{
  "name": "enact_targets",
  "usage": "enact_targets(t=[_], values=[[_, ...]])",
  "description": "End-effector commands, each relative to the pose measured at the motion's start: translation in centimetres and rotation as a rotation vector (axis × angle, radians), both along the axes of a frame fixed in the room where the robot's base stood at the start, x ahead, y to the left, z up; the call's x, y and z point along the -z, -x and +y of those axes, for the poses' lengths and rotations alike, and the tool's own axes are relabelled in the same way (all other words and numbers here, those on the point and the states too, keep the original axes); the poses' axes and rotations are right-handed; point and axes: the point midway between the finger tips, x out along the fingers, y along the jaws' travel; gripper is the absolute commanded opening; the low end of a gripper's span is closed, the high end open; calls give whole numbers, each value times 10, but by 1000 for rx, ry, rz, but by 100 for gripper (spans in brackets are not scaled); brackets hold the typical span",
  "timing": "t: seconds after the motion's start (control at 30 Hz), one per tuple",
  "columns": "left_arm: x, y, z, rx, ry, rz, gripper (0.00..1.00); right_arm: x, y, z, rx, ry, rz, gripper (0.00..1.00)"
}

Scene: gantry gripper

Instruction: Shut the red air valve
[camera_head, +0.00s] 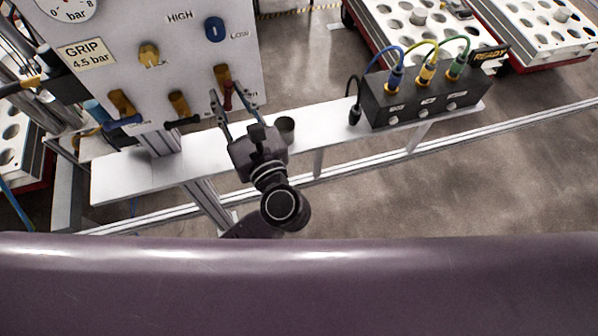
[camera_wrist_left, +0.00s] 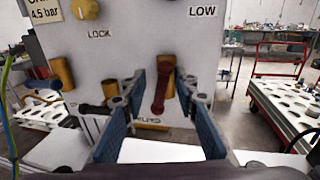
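The red air valve has a brass body (camera_head: 222,73) and a red lever (camera_head: 227,96) that hangs down on the right of the panel's lower row. In the left wrist view the red lever (camera_wrist_left: 160,92) points down, leaning slightly left. My left gripper (camera_head: 232,98) is open, with one finger on each side of the lever. A gap shows between the lever and each blue finger pad in the left wrist view, so it is not gripped. My right gripper is in neither view.
A black-handled valve (camera_head: 179,104) and a blue-handled valve (camera_head: 122,104) sit left of the red one. A brass knob (camera_head: 149,55) and a blue switch (camera_head: 215,29) are above. A white shelf (camera_head: 330,122) below carries a dark connector box (camera_head: 424,98) with cables.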

Motion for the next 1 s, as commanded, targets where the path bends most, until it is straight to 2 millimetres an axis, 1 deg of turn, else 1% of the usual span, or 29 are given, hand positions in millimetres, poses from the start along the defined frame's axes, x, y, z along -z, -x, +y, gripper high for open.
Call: enact_targets(t=[0.03,0.27,0.33,0.5,0.7,0.87,0.93,1.0], values=[[7,9,-5,1,6,3,28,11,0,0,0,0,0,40],[7,48,-25,-1,6,3,28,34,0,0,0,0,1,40],[-8,42,-26,21,-67,-26,28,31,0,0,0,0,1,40],[-30,30,-38,91,-270,-87,28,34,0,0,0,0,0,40],[-47,21,-59,168,-525,-138,28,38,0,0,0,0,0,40],[-50,16,-80,230,-742,-164,28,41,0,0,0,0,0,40],[-49,15,-90,258,-842,-170,28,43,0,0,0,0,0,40],[-42,13,-100,286,-946,-169,28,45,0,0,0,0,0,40]])
